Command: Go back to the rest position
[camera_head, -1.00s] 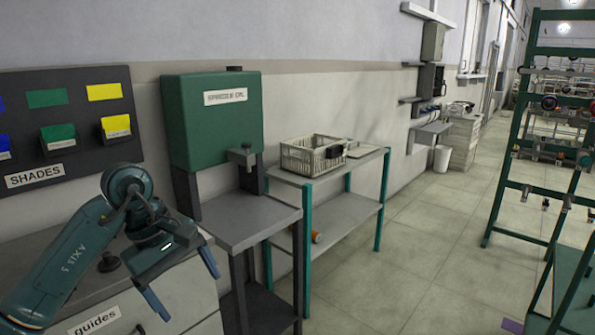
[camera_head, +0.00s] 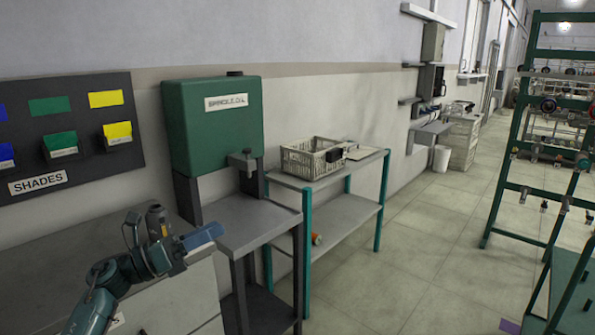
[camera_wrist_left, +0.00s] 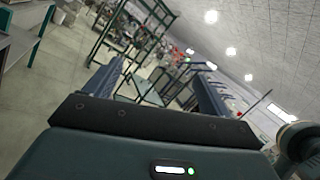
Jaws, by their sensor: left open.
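My left gripper (camera_head: 202,237) is at the lower left of the head view, raised in front of the grey cabinet, with its fingers pointing right. In the left wrist view its two blue fingers (camera_wrist_left: 155,82) stand wide apart with nothing between them. Beyond them that view shows the room, a green rack and ceiling lights, tilted. My right gripper is in neither view.
A grey cabinet (camera_head: 75,260) stands under the SHADES board (camera_head: 65,184). A green machine (camera_head: 212,125) stands on a grey stand (camera_head: 245,222). A table (camera_head: 352,164) holds a crate (camera_head: 310,158). A green rack (camera_head: 510,180) stands right; the floor (camera_head: 425,240) between is clear.

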